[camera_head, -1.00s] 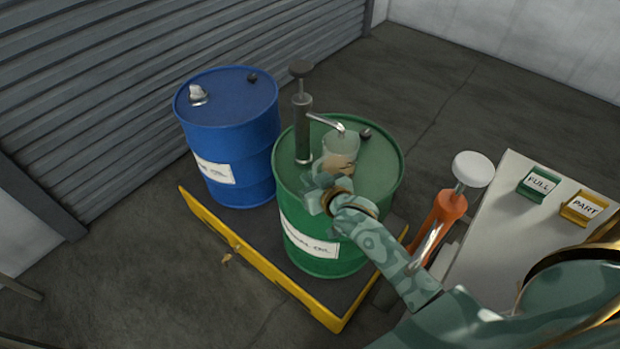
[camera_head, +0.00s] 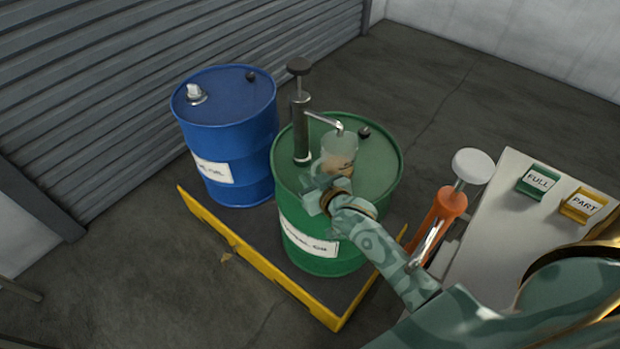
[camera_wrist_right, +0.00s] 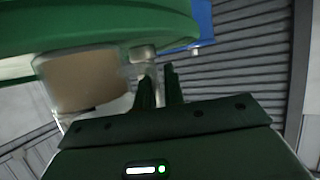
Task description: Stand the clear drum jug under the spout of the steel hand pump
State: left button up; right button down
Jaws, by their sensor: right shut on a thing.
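The steel hand pump (camera_head: 301,130) stands upright on the green drum (camera_head: 375,180), and its spout (camera_head: 325,121) points right. The clear drum jug (camera_head: 340,148) is upright at the spout's tip, with its mouth close below it. It holds something tan low down. My right gripper (camera_head: 318,180) is at the jug's near left side, shut on the jug. In the right wrist view, the jug (camera_wrist_right: 85,80) shows left of the fingers (camera_wrist_right: 162,88). I cannot tell whether the jug's base touches the drum top. My left gripper is out of view.
An orange pump (camera_head: 440,222) with a white knob is at the right. A pale table (camera_head: 510,225) carries FULL (camera_head: 538,180) and PART (camera_head: 583,205) signs.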

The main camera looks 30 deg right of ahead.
jog(key=shift+f, duration=0.1)
jog(key=c, duration=1.4)
grip_release()
